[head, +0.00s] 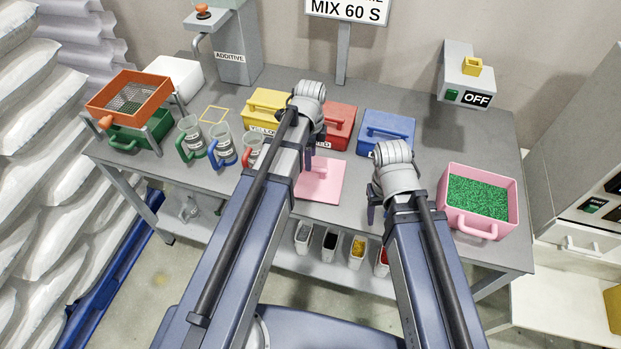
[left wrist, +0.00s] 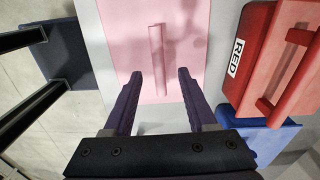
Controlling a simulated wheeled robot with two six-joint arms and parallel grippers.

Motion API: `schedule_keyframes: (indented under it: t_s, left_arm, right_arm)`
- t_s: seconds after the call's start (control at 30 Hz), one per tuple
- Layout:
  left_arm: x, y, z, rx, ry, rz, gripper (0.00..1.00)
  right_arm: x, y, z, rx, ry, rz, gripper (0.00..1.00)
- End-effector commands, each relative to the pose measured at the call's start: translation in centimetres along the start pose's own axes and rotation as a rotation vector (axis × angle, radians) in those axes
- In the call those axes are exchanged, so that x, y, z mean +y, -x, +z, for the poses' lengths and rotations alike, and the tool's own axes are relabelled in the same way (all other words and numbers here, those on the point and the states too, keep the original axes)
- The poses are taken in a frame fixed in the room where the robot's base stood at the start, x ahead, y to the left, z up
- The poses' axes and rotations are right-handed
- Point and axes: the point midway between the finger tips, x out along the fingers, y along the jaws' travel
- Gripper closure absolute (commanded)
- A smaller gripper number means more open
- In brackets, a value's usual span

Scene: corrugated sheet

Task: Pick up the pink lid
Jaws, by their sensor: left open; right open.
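The pink lid (head: 325,183) lies flat on the grey table near its front edge, in the middle of the head view. It is a square plate with a raised bar handle. In the left wrist view the lid (left wrist: 189,45) fills the upper middle, with its handle (left wrist: 158,58) running up and down the picture. My left gripper (head: 308,160) is open over the lid; its two fingers point toward the handle's near end, with nothing between them. My right gripper (head: 378,205) is open and empty near the table's front edge, left of the pink bin.
An open pink bin (head: 478,226) full of green granules stands at the right. Closed yellow (head: 262,104), red (head: 341,126) and blue (head: 384,134) boxes stand behind the lid. Measuring jugs (head: 222,143) and an orange sieve (head: 130,95) are at the left.

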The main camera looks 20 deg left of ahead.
Motion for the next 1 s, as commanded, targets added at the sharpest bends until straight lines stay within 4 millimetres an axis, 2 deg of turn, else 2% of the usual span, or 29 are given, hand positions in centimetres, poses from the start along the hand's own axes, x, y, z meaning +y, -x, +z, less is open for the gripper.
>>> schedule_keyframes:
  t_s: [0.03,0.27,0.7,1.0]
  left_arm:
    - [0.0,-0.5,0.0,0.000,0.000,0.000,0.43]
    - [0.0,-0.7,0.0,0.000,0.001,0.000,0.43]
    - [0.1,-5.4,0.1,0.000,0.001,0.000,0.43]
    - [0.1,-5.4,0.1,0.000,0.001,0.000,0.43]
  right_arm:
    - [-0.1,-0.5,0.0,0.000,0.000,0.000,0.43]
    - [-0.1,-0.7,0.0,0.000,0.000,0.000,0.43]
    - [-0.5,-5.4,-0.3,0.000,0.000,0.000,0.43]
    - [-0.5,-5.4,-0.3,0.000,0.000,0.000,0.43]
